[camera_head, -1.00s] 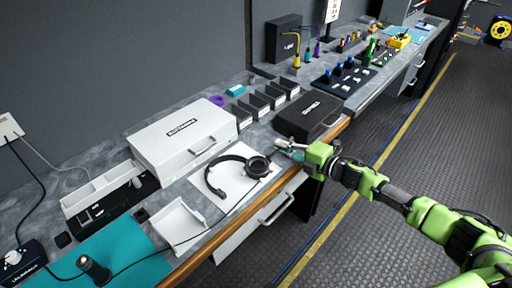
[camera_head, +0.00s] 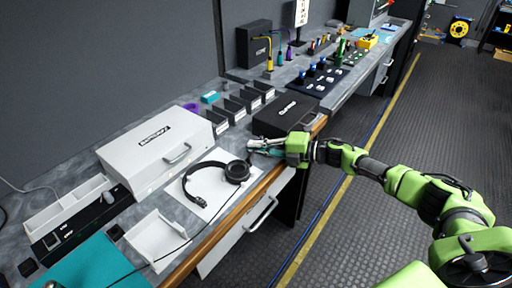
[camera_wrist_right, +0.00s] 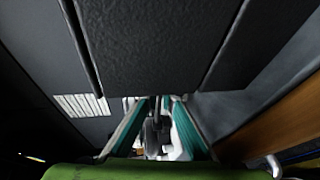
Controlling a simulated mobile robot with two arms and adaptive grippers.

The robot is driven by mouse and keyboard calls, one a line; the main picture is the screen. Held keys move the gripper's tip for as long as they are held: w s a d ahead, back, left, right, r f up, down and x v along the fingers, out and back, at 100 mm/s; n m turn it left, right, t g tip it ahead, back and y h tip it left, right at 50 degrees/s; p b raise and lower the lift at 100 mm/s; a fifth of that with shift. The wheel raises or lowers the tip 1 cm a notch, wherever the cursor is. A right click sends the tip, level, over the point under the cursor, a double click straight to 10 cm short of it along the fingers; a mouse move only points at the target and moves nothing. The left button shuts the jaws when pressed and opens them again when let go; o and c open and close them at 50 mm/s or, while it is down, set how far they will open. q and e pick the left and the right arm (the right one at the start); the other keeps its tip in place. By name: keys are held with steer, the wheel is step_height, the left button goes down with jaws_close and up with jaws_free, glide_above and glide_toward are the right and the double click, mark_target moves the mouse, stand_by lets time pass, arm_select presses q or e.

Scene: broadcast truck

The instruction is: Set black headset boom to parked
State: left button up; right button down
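The black headset (camera_head: 206,194) lies on a white sheet (camera_head: 216,210) near the bench's front edge. Its round ear cup (camera_head: 237,171) is at the right end of the band. I cannot make out the boom clearly. My right gripper (camera_head: 254,148) is just beyond and right of the ear cup, pointing left, low over the bench. In the right wrist view its teal-lined fingers (camera_wrist_right: 160,100) show a narrow gap at the tips, and nothing is clearly held. Whether it touches the headset cannot be told. My left gripper is out of view.
A black case (camera_head: 287,113) stands right behind my right gripper; a white case (camera_head: 153,150) stands left of the headset. An open white tray (camera_head: 155,243) is nearer, by the front edge. Black bins (camera_head: 248,99) line the back. The aisle floor (camera_head: 345,240) is clear.

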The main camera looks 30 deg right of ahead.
steer(key=c, duration=2.6)
jaws_free()
steer(key=shift+o, duration=0.2)
steer(key=v, duration=1.2)
